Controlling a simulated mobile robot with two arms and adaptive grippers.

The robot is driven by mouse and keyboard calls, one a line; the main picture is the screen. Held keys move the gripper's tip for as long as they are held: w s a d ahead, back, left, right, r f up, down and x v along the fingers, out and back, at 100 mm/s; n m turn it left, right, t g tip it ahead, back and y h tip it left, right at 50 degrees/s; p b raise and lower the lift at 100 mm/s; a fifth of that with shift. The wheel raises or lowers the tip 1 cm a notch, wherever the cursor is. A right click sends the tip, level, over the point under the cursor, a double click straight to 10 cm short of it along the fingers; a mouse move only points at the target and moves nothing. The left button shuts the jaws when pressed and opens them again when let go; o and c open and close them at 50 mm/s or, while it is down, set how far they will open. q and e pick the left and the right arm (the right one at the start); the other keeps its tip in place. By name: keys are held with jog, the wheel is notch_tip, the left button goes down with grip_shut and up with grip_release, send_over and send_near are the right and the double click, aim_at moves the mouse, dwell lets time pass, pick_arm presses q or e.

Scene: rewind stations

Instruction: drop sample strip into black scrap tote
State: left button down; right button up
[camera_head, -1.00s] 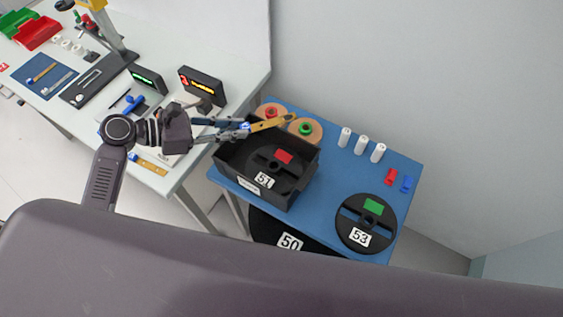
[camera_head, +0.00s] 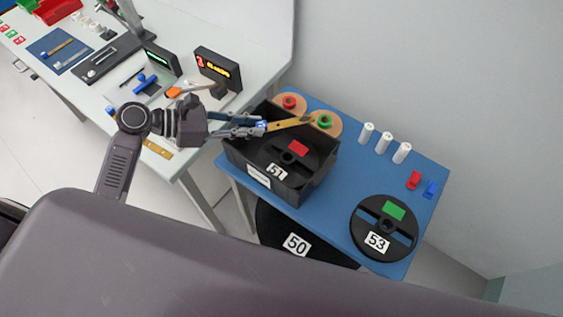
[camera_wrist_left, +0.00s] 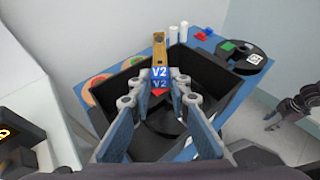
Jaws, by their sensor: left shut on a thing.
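The sample strip (camera_head: 290,124) is a flat yellow-brown bar. It carries a blue V2 label, which shows in the left wrist view (camera_wrist_left: 158,72). My left gripper (camera_head: 262,126) is shut on the strip at its labelled end. It holds the strip roughly level above the black scrap tote (camera_head: 314,190); the strip's free end reaches toward the far rim. The tote stands open on the blue table. A black reel marked 51 (camera_head: 276,171) with a red patch shows inside it. A dark part at the right edge of the left wrist view (camera_wrist_left: 297,104) seems to be my right gripper.
Orange discs with red (camera_head: 289,103) and green hubs stand behind the tote. White cylinders (camera_head: 384,141), red and blue clips (camera_head: 414,180) and reel 53 (camera_head: 397,211) are to the right. Reel 50 (camera_head: 297,243) is lower down. A light workbench (camera_head: 188,150) is at left.

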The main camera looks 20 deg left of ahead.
pick_arm(q)
jog(key=shift+f, duration=0.1)
pick_arm(e)
jog(key=shift+f, duration=0.2)
pick_arm(q)
jog(key=c, duration=1.8)
grip_release()
jog(key=shift+o, duration=0.3)
pick_arm(e)
jog(key=shift+a, duration=0.25)
jog(key=shift+a, duration=0.1)
pick_arm(q)
jog(key=shift+a, duration=0.1)
jog(key=v, duration=1.2)
